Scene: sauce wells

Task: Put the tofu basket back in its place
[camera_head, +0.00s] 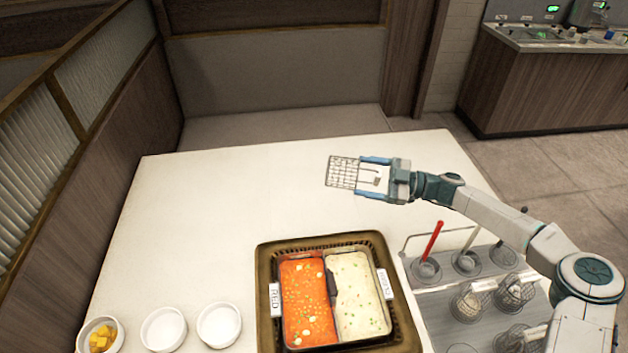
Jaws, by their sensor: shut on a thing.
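My gripper (363,177) is over the far right part of the white table, with its fingers pointing left. It is shut on a wire mesh basket (342,171), whose grid sticks out to the left past the fingertips. I see no food clearly inside the basket, and I cannot tell its height above the table. A grey rack (438,306) stands at the right front of the table. It has several round wells; some hold wire baskets (468,303) with pale pieces, and two at the back hold a red-handled and a pale-handled utensil.
A split pot (333,297) of red and white soup sits in a brown square surround (264,262), left of the rack. Two empty white bowls (218,324) and a bowl of yellow cubes (100,337) stand at front left. The table's far left is clear.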

